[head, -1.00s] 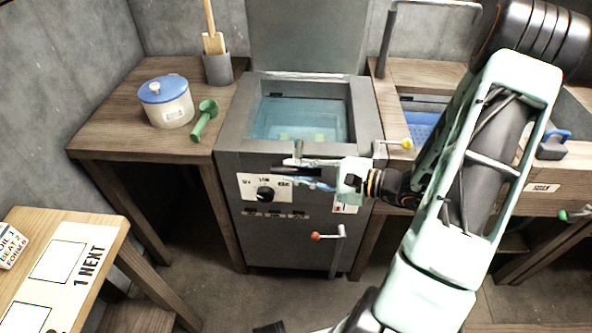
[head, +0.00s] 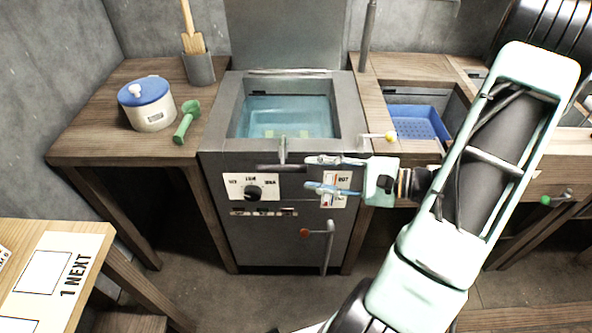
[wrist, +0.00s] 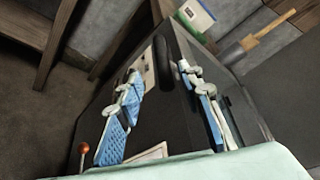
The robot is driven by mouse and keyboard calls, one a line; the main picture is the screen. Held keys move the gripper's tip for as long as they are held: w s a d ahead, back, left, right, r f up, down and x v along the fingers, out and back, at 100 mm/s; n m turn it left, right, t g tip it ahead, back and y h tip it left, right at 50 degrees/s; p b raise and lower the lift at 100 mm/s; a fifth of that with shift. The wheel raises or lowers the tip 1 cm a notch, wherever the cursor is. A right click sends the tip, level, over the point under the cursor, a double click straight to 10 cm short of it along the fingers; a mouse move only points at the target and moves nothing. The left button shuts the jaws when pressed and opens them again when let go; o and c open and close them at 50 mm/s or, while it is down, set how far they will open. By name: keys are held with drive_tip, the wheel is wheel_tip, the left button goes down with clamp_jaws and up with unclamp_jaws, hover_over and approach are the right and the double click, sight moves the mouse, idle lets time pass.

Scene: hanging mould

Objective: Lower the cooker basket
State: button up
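The grey cooker (head: 215,150) stands in the middle of the head view with its lid up and clear bluish water (head: 285,115) in its well. Two pale yellow-green patches show low in the water; I cannot make out the basket's shape. A dark horizontal handle (head: 278,167) with a short grey upright (head: 282,150) sits at the cooker's front. My gripper (head: 308,173) is open and empty, its fingertips just right of the handle. In the wrist view, the black handle (wrist: 163,75) lies ahead, between the two blue-padded fingers (wrist: 165,95).
A dial (head: 254,192) and red-knobbed crank (head: 305,232) are on the cooker front. A yellow-knobbed lever (head: 390,137) is at its right. A blue-lidded pot (head: 147,105) and green scoop (head: 187,122) are on the left table. A blue basin (head: 418,122) is at right.

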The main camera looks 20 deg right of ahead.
drive_tip(key=shift+v, duration=1.55)
